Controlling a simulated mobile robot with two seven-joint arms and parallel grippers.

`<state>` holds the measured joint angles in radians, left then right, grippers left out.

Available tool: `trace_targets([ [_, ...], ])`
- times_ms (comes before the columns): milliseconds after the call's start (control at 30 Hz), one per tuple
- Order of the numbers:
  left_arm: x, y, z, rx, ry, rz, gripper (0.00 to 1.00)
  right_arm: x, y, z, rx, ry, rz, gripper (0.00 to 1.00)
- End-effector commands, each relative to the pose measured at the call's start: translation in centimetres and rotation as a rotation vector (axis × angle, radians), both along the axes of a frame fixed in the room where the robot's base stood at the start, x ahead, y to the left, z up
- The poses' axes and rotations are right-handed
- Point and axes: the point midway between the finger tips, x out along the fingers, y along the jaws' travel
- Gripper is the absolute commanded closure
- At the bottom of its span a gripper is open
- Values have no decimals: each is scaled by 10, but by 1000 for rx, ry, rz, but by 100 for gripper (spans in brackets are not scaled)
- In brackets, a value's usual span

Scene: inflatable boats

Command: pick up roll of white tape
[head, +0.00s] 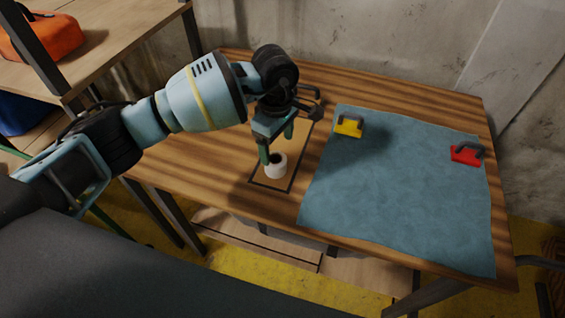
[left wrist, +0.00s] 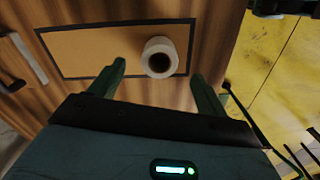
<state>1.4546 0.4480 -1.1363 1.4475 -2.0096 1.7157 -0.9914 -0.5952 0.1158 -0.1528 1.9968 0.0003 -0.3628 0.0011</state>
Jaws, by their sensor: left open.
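A roll of white tape (head: 276,167) stands on the wooden table, at the near end of a tan rectangle (head: 296,150) with a dark border. My left gripper (head: 277,146) is just above and beside the roll in the head view, with its fingers pointing down. In the left wrist view the roll (left wrist: 159,58) shows its dark hole and lies ahead of and between the two spread green fingers (left wrist: 158,82). The gripper is open and nothing is held in it. My right gripper is not in view.
A blue cloth (head: 400,195) covers the right of the table (head: 215,178). On it lie a yellow block (head: 349,129) and a red block (head: 465,156), each with a dark handle. A shelf with an orange bag (head: 45,40) stands at the left. A concrete wall is behind.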

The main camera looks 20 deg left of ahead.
Motion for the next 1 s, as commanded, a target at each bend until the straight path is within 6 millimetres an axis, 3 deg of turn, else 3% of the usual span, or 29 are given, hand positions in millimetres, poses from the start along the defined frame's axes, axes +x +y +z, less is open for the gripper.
trace_targets([
  [233,1,2,-2,11,-2,-1,24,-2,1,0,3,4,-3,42],
  [467,1,2,-23,9,-1,-1,24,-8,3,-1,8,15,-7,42],
  [667,1,2,-29,8,-1,-1,24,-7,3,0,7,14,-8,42],
  [1000,1,4,-71,7,-2,0,24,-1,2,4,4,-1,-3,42],
])
